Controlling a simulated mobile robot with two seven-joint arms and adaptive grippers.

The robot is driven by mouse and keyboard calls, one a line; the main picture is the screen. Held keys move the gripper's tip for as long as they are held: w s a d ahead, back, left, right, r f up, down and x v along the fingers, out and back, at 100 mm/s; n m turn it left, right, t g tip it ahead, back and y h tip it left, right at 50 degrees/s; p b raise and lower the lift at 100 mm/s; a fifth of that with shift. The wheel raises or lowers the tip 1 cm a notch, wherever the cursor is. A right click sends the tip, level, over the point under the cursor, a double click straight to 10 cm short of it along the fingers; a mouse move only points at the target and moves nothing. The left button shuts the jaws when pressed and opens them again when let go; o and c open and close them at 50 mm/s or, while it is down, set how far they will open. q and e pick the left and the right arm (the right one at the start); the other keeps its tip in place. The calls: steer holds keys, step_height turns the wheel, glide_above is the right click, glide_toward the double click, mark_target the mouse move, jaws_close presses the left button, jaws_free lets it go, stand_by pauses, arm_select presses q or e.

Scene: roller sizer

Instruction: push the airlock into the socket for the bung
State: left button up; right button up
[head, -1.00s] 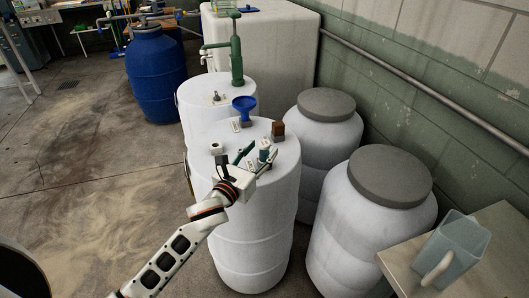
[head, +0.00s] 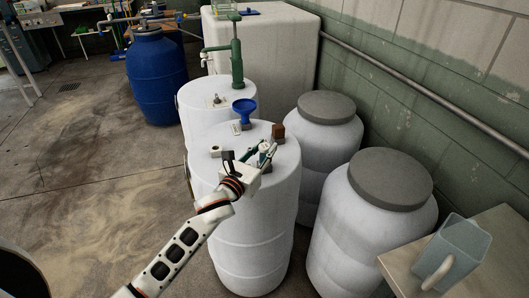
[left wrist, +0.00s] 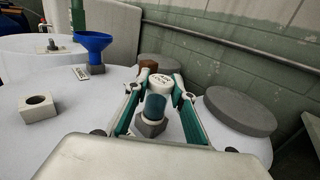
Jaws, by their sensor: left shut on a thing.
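The airlock (left wrist: 155,106) has a white lettered cap and a teal body. It stands upright at a grey six-sided block (left wrist: 151,128) on the white barrel's lid; I cannot tell how deep it sits there. My left gripper (left wrist: 162,82) is shut on the airlock, with one finger on each side near its cap. In the head view, my left gripper (head: 264,152) is over the right part of the lid and partly hides the airlock (head: 264,147). A white square block with a round hole (left wrist: 38,107) is apart at the left. My right gripper is not in view.
A blue funnel (head: 244,106) and a brown block (head: 278,130) stand behind the gripper on the same barrel lid (head: 228,140). Grey-lidded barrels (head: 391,180) stand to the right. A clear jug (head: 452,248) is on the right-hand table.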

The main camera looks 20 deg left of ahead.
arm_select(q)
step_height(320, 180, up, 20)
steer(key=p, duration=0.4)
